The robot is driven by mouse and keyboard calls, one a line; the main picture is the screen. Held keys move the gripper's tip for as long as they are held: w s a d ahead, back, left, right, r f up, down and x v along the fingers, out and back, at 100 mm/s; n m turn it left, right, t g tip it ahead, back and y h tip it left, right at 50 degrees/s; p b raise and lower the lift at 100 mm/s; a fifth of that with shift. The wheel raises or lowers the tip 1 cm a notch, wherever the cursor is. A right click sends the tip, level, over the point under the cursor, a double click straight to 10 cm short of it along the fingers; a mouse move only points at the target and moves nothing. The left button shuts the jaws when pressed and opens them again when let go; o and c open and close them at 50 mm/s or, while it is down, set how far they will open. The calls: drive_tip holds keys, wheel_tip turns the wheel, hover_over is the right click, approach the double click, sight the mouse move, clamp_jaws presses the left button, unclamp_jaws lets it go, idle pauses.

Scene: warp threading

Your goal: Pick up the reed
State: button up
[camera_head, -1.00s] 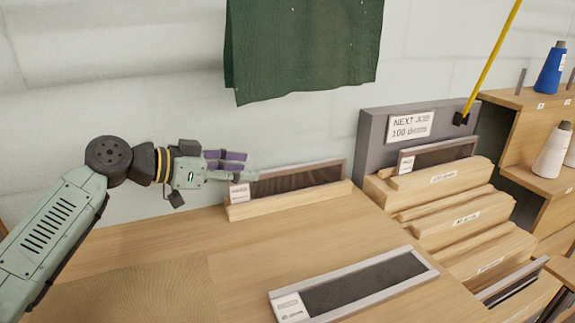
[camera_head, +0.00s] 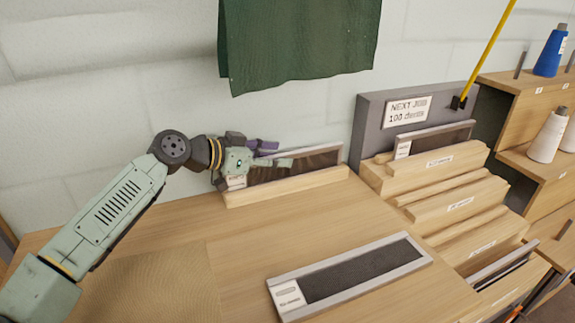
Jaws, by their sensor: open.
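Several framed reeds with dark mesh and white labels are in view. One reed (camera_head: 355,275) lies flat on the table near the front. Another reed (camera_head: 315,160) stands in a wooden holder (camera_head: 290,188) at the back by the wall. A third reed (camera_head: 440,138) stands in the top slot of the stepped rack. My gripper (camera_head: 284,154) is open and empty. It points right, in front of the left part of the reed in the holder and partly hides it. I cannot tell whether it touches that reed.
The stepped wooden rack (camera_head: 468,206) with labelled slots stands at right, before a grey panel with a sign (camera_head: 408,112). Thread cones (camera_head: 548,135) sit on shelves at far right. A green cloth (camera_head: 298,40) hangs above. The table (camera_head: 235,250) is clear at centre left.

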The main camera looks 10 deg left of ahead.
drive_tip(key=shift+w+d+f, duration=0.25)
drive_tip(key=shift+w+d, duration=0.2)
drive_tip(key=shift+d, duration=0.05)
drive_tip(key=shift+c, duration=0.4)
clamp_jaws()
drive_tip(key=shift+r, duration=0.1)
